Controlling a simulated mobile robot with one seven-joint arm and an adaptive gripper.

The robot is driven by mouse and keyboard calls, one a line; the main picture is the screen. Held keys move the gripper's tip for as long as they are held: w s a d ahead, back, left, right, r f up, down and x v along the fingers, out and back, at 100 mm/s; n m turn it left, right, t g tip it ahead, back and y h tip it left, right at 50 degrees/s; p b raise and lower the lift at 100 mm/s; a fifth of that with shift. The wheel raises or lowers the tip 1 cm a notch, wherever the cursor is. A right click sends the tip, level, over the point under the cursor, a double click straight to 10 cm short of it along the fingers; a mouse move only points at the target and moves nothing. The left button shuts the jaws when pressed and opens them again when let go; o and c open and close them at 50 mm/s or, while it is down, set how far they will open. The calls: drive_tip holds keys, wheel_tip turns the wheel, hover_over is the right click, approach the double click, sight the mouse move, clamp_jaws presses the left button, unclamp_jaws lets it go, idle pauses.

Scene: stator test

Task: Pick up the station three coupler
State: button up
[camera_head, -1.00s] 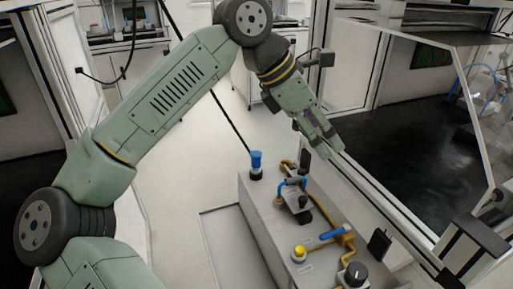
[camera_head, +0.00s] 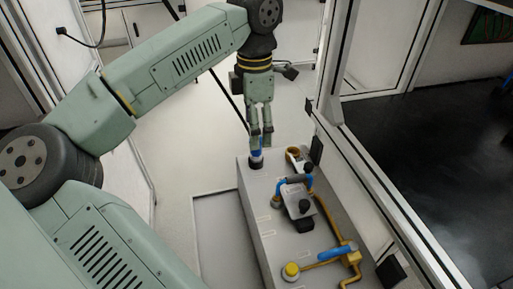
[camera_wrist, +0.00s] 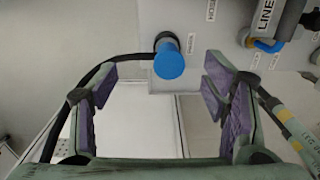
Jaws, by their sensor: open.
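A blue-topped cylinder (camera_head: 256,157) with a dark base stands upright at the far left corner of the grey station box (camera_head: 252,192); I take it as the coupler, though no station number is readable. My gripper (camera_head: 261,141) is open and points down above it, partly hiding its top in the head view. In the wrist view, the round blue top (camera_wrist: 169,62) shows between and a little beyond the open purple-lined fingers (camera_wrist: 160,80). They do not appear to touch it.
A white frame post and rail (camera_head: 385,205) run along the right. The floor left of the box is open.

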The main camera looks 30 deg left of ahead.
drive_tip(key=shift+w+a+f+p, duration=0.15)
drive_tip(key=shift+f+p, duration=0.3)
drive_tip(key=shift+f, duration=2.25)
drive_tip(key=shift+c, duration=0.6)
drive_tip(key=c, duration=1.2)
